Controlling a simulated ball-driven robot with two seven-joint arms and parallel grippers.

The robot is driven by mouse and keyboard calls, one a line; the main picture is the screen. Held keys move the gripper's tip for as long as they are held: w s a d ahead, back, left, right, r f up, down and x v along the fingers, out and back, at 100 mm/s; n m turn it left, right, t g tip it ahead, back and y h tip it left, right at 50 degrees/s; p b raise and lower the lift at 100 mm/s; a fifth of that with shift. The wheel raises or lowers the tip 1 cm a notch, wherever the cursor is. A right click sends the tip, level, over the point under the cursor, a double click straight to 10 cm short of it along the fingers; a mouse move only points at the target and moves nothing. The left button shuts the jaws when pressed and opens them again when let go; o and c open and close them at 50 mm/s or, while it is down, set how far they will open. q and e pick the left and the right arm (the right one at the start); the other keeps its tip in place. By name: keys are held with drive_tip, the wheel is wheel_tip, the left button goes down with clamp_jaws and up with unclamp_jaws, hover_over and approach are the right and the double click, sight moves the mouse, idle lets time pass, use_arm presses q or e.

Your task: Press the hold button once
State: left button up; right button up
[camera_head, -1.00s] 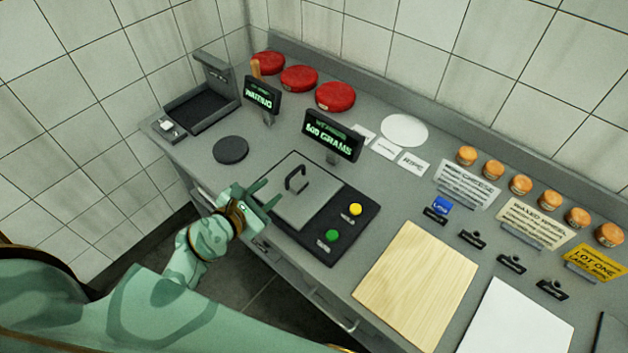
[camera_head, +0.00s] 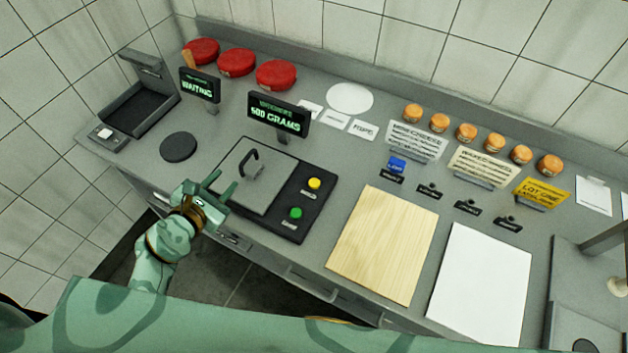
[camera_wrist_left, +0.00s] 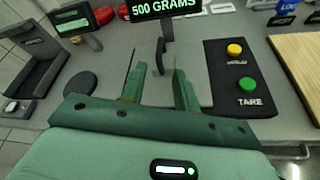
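The hold button is the yellow button (camera_head: 314,183) on the dark scale panel (camera_head: 303,208). It also shows in the left wrist view (camera_wrist_left: 234,49), above the green tare button (camera_wrist_left: 247,84). My left gripper (camera_head: 222,186) is at the front left edge of the scale plate (camera_head: 240,187), apart from both buttons, which lie to its right. In the left wrist view its two fingers (camera_wrist_left: 158,88) are spread with nothing between them. A dark handle (camera_head: 249,161) stands on the plate beyond the fingers. A display (camera_head: 279,116) behind the scale reads 500 grams. My right gripper does not show.
A second display (camera_head: 199,86) reads waiting. Red cheese wheels (camera_head: 276,74) stand at the back. A wooden board (camera_head: 383,244) and a white sheet (camera_head: 481,283) lie to the right of the scale. Several small orange-topped items (camera_head: 467,132) line the back right.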

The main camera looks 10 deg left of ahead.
use_arm(q)
clamp_jaws()
idle(1.5)
